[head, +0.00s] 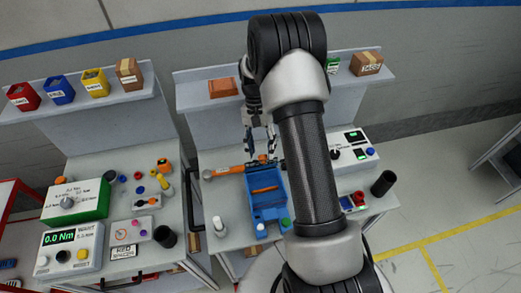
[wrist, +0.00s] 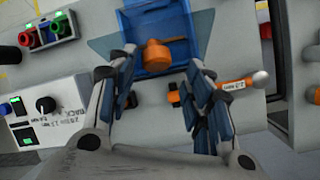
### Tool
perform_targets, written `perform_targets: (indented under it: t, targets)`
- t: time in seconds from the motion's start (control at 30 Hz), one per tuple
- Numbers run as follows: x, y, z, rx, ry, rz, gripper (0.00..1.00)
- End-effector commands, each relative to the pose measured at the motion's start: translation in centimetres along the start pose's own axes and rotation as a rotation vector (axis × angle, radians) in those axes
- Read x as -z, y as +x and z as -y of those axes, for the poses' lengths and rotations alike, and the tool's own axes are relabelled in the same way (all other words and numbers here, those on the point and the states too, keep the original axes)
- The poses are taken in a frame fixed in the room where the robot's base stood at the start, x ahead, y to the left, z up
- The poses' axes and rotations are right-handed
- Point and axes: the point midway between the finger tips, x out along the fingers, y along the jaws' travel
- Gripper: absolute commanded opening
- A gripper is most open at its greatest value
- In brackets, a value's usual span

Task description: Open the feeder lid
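A blue feeder box (head: 268,213) stands on the right-hand bench in the head view, with an orange part (head: 264,189) at it. In the wrist view the blue box (wrist: 150,12) is at the top, with an orange knob-like part (wrist: 157,55) at its near edge. A see-through bluish sheet shows around the box; I cannot tell whether it is the lid. My gripper (head: 260,143) is above the far end of the box. In the wrist view its fingers (wrist: 163,60) are apart, one on each side of the orange part in the picture, with nothing held.
An orange-handled tool (head: 222,171) lies left of the box; it also shows in the wrist view (wrist: 235,84). A white control panel (head: 355,152) and a black cup (head: 383,183) stand to the right. A white bottle (head: 219,226) stands at the front left.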

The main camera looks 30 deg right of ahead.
Motion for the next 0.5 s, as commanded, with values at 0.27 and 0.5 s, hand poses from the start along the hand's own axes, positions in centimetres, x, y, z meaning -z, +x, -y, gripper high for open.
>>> perform_targets:
  t: [0.27,0.5]
  targets:
    - [-1.8,-5.2,-0.8,0.003,-0.001,-0.005,0.46]
    - [-2.8,-7.7,-1.2,0.002,-0.001,-0.003,0.46]
